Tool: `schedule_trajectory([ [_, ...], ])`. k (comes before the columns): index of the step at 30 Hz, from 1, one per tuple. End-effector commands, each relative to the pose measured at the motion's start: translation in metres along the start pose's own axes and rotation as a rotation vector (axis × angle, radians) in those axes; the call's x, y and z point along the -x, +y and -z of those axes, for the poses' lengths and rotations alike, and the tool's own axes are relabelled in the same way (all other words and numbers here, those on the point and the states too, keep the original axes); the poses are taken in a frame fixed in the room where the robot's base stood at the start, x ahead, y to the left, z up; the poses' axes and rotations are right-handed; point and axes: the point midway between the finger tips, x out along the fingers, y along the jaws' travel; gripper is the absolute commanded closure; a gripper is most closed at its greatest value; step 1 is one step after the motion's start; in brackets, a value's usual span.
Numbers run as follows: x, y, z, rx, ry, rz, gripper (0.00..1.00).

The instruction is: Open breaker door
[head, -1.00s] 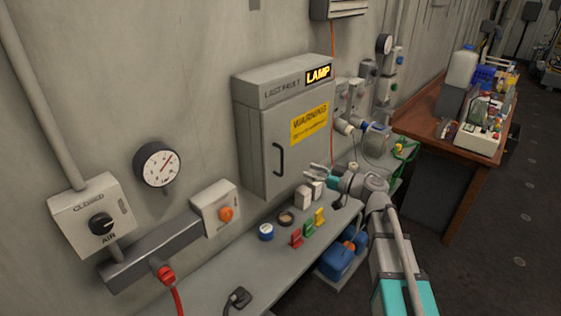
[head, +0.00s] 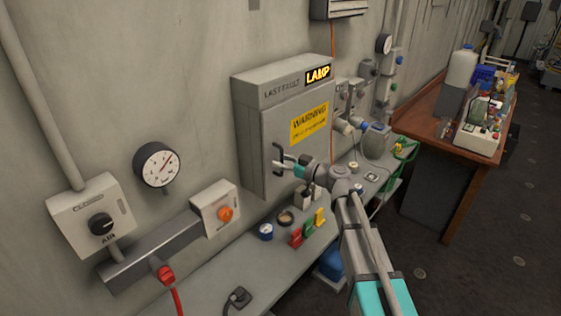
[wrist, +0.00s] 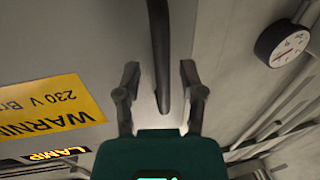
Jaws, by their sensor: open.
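The grey breaker box with its closed door (head: 303,150) is on the wall in the head view. The door bears a yellow warning label (head: 309,123), also in the wrist view (wrist: 50,106). Its dark vertical handle (head: 277,158) is at the door's left side. My gripper (head: 282,162) is open at the lower part of the handle. In the wrist view the dark handle (wrist: 160,50) reaches down between the open fingers of my gripper (wrist: 159,80), with a gap on each side. Whether the fingers touch it cannot be told.
A grey shelf (head: 190,280) runs below the box, with red, green and yellow switches (head: 308,229) and a blue-capped item (head: 266,231). A round gauge (head: 158,164) and air switch box (head: 97,217) are on the wall at left. A wooden table (head: 425,140) stands at right.

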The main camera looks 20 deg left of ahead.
Motion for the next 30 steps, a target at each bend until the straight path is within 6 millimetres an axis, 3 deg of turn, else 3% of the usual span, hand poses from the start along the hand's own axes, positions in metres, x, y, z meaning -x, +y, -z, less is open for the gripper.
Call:
schedule_trajectory([
  [5, 0.000, 0.000, 0.000, 0.000, 0.000, 0.000, 0.49],
  [14, 0.000, 0.000, 0.000, 0.000, 0.000, 0.001, 1.00],
  [20, 0.000, 0.001, 0.000, 0.000, 0.001, -0.001, 1.00],
  [21, -0.010, 0.001, 0.000, 0.000, 0.001, 0.000, 1.00],
  [30, -0.001, -0.004, 0.001, -0.001, 0.002, 0.019, 1.00],
])
